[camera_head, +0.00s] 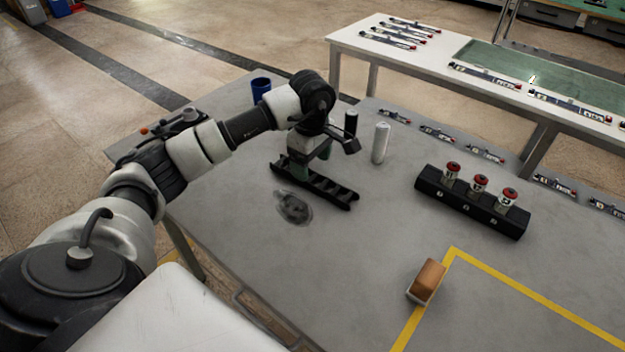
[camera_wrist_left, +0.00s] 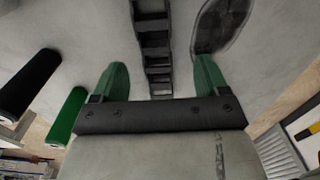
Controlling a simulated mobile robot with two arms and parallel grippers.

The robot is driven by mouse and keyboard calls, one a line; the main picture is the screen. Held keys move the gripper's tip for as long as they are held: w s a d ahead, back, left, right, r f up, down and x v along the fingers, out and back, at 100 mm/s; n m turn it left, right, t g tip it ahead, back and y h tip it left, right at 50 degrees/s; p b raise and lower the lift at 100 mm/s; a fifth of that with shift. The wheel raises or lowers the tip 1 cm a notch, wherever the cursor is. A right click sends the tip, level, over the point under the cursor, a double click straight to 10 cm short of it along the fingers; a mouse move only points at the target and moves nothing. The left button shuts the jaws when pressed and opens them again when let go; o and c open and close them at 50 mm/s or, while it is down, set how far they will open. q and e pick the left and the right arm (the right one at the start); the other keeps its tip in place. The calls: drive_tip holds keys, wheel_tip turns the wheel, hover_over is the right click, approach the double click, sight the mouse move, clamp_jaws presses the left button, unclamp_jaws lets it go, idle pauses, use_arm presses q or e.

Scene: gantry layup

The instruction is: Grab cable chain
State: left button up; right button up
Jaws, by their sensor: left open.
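The cable chain (camera_head: 328,187) is a black, ladder-like strip lying on the grey table. My left gripper (camera_head: 304,160) is above its left part, pointing down. In the left wrist view, the cable chain (camera_wrist_left: 155,45) runs lengthwise between the two green fingertips, with a gap on each side. My left gripper (camera_wrist_left: 160,78) is open there and holds nothing. The near end of the chain is hidden behind the gripper body in that view. My right gripper is not in view.
A green cylinder (camera_head: 326,150), a black cylinder (camera_head: 351,122) and a white cylinder (camera_head: 381,143) stand just behind the chain. A dark round patch (camera_head: 294,207) lies in front. A black holder (camera_head: 430,188) with red-topped canisters is to the right.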

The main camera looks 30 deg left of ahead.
sight(312, 177)
use_arm(q)
drive_tip(key=f, duration=0.5)
drive_tip(key=shift+w+a+f, duration=0.1)
drive_tip(key=shift+w+f, duration=0.1)
drive_tip(key=shift+w, duration=0.1)
drive_tip(key=c, duration=1.1)
drive_tip(key=shift+o, duration=0.2)
drive_tip(key=shift+r, duration=0.1)
